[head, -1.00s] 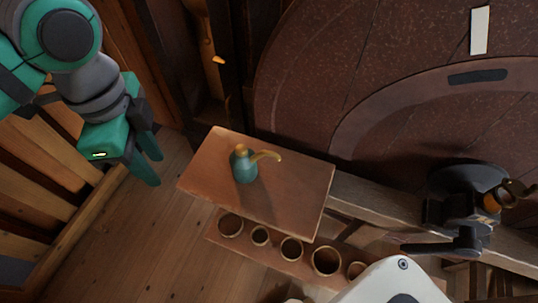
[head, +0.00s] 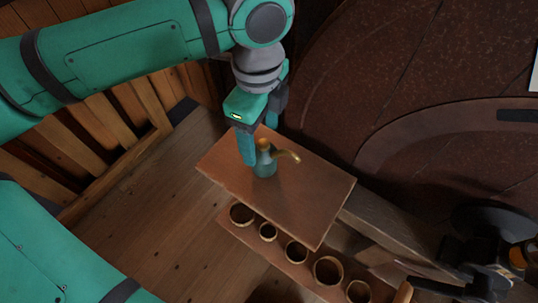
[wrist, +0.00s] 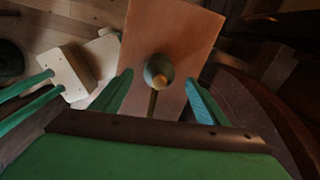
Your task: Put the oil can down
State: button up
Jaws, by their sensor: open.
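The oil can (head: 264,163), teal with a brass top and a curved brass spout, stands upright on a small wooden table (head: 310,208). In the wrist view the can (wrist: 157,72) is seen from above, its spout pointing toward the bottom of the picture. My gripper (head: 256,150) is at the can in the head view, with one finger overlapping the can's left side. In the wrist view my gripper (wrist: 160,95) is open, one finger on each side of the can, with gaps on both sides.
A lower shelf (head: 325,282) with several round holes or cups runs along the table's front. A large round dark red disc (head: 380,75) stands behind. A wooden slatted rail (head: 110,135) is at left. Open plank floor (head: 150,225) lies left of the table.

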aim_at(265, 145)
notch_tip(265, 145, down, 2)
jog(key=shift+f, duration=0.1)
jog(key=shift+s+d+f, duration=0.1)
jog(key=shift+d+f, duration=0.1)
jog(key=shift+f, duration=1.05)
jog(key=shift+s+d+f, duration=0.1)
jog(key=shift+d+f, duration=0.05)
jog(key=shift+f, duration=1.1)
jog(key=c, duration=1.4)
jog(key=shift+c, duration=0.2)
jog(key=shift+r, duration=0.1)
jog(key=shift+r, duration=0.5)
jog(key=r, duration=0.2)
jog(key=shift+s+r, duration=0.2)
jog(key=shift+r, duration=0.15)
jog(key=s+d+r, duration=0.4)
jog(key=s+r, duration=0.5)
jog(key=s, duration=0.4)
